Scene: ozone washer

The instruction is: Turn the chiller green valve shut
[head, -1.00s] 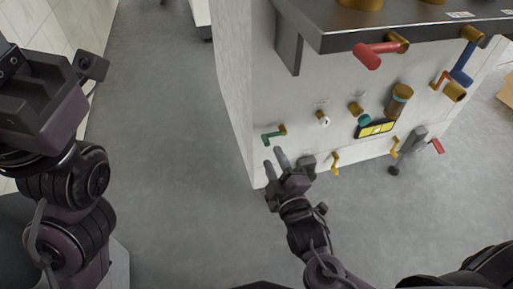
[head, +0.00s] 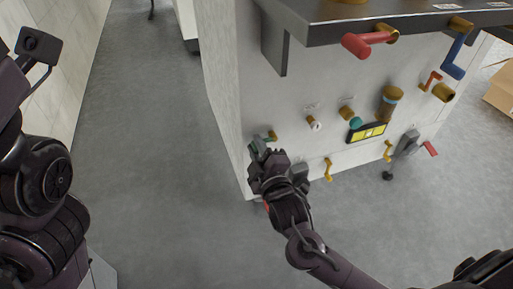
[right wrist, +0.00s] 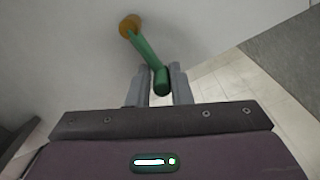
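The green valve, with a brass stem (head: 271,136), is at the lower left of the white cabinet front in the head view. Its green handle is mostly hidden there behind my right gripper (head: 259,148). In the right wrist view the green handle (right wrist: 150,58) slants down from its brass mount (right wrist: 130,25). Its lower end lies between the two grey fingers of my right gripper (right wrist: 160,88), with narrow gaps beside it, so the gripper looks open around it. My left arm is at the left edge of the head view, its fingers out of frame.
A red-handled valve (head: 367,42) and a blue-handled valve (head: 455,60) sit higher under the dark countertop (head: 320,30). A teal knob (head: 355,123), a yellow-black panel (head: 367,132) and small yellow handles (head: 328,170) are to the right. The grey floor (head: 150,150) at left is clear.

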